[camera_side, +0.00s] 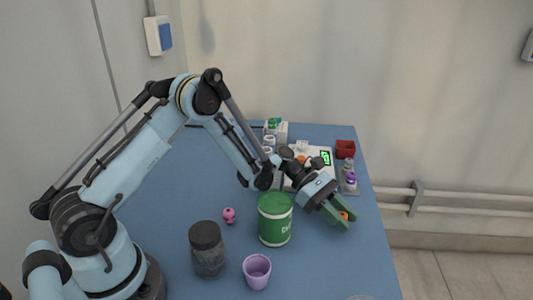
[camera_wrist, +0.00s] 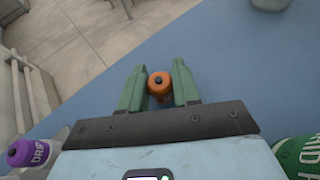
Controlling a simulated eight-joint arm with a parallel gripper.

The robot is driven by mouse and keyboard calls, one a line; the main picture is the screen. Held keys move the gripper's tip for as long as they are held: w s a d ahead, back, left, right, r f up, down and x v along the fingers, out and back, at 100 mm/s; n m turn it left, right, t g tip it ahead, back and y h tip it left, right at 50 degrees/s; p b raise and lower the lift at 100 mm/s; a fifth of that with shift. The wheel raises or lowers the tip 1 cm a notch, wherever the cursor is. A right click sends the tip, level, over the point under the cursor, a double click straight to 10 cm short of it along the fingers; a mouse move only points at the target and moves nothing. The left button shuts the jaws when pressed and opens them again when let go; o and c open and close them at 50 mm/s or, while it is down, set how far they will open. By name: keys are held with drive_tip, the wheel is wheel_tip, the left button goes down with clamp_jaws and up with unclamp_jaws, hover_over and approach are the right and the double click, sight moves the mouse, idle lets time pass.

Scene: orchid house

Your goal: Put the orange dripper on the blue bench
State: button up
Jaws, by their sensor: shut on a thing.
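The orange dripper (camera_wrist: 159,86) is between the two green fingers of my gripper (camera_wrist: 158,67) in the wrist view, with its round top and dark tip facing the camera. My gripper (camera_side: 345,221) is shut on it. In the side view only a small part of the orange dripper (camera_side: 343,215) shows between the fingers. The fingers are over the right part of the blue bench (camera_side: 325,265), near its right edge. The bench also shows in the wrist view (camera_wrist: 235,75). I cannot tell whether the dripper touches the bench.
A green tin (camera_side: 275,222) stands left of my gripper. A purple bottle (camera_side: 351,179) stands in a grey tray behind it. A scale (camera_side: 316,158) and a red box (camera_side: 345,149) are farther back. A dark-lidded jar (camera_side: 207,252), lilac cup (camera_side: 257,272) and pink piece (camera_side: 229,214) are left.

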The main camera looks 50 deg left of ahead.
drive_tip(key=shift+f, duration=0.15)
drive_tip(key=o, duration=1)
drive_tip(key=shift+a+r, duration=0.15)
drive_tip(key=shift+r, duration=0.05)
drive_tip(key=v, duration=0.7)
drive_tip(key=shift+a, duration=0.1)
drive_tip(key=shift+s, duration=0.1)
